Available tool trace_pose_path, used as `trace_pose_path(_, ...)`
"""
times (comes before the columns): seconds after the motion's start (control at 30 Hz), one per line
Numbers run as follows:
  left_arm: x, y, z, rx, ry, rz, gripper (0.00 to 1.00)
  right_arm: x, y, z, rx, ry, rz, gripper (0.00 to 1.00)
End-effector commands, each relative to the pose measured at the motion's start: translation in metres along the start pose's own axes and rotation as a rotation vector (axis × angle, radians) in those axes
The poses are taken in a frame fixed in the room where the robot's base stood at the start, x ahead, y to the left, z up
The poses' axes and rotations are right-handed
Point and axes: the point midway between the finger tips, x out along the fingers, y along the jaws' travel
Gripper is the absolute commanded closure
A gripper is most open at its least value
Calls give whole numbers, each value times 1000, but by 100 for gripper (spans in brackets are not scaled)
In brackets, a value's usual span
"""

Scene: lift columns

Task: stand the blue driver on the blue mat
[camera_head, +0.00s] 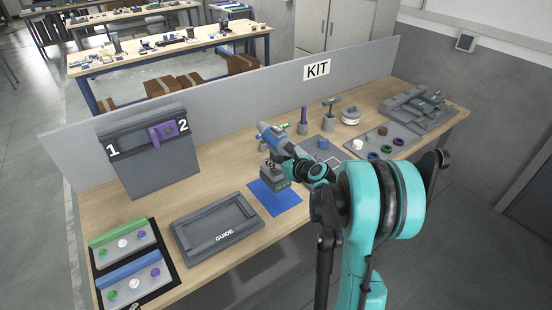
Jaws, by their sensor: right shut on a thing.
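The blue driver (269,132) is upright, with its blue body at the top and its dark foot (274,178) over the back part of the blue mat (284,205). I cannot tell whether the foot touches the mat. My right gripper (284,152) reaches in from the right and is shut on the driver just below its blue body. The fingers and wrist hide part of the driver's grip. My left gripper is not in view.
A grey GUIDE tray (182,250) lies left of the mat. A grey stand marked 1 and 2 (150,165) holds a purple piece. A grey board (327,147), upright tools and a tray of coloured rings (370,146) lie to the right. A KIT partition (235,97) runs behind.

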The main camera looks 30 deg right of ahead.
Motion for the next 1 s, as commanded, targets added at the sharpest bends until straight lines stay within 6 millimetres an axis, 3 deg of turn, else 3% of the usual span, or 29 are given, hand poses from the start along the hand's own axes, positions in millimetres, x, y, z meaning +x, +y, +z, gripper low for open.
trace_pose_path(0.5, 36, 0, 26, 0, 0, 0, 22, 22, 0, -52, 1, -2, -1, 100)
trace_pose_path(1.0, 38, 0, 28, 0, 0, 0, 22, 24, 0, -56, 1, -2, -1, 100)
